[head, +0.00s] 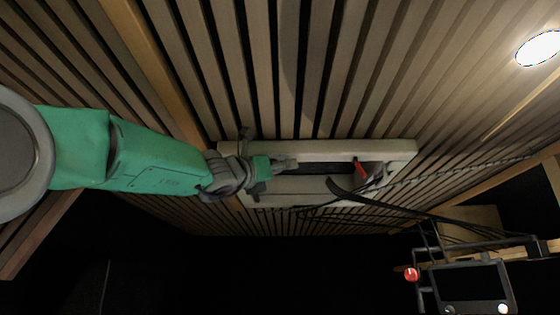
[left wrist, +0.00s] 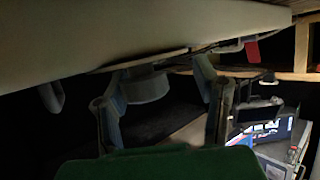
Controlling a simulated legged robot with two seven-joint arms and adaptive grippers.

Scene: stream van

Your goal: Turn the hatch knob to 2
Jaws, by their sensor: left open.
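The pale hatch frame (head: 400,150) is set in the slatted wood ceiling. My left arm comes in from the left, and my left gripper (head: 272,163) is at the left part of the frame. In the left wrist view the pale hatch (left wrist: 130,30) fills the top. My left gripper (left wrist: 163,95) has its fingers spread apart. A grey rounded piece that looks like the knob (left wrist: 147,88) shows between the fingers, closer to the left one; I cannot tell whether they touch. No number marks are readable. My right gripper is in neither view.
A red piece (head: 360,167) sits at the right part of the hatch; a red tab (left wrist: 252,48) shows in the wrist view. Dark cables (head: 390,207) hang beside the hatch. A framed screen (head: 470,285) stands at lower right. A lamp (head: 540,48) is at upper right.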

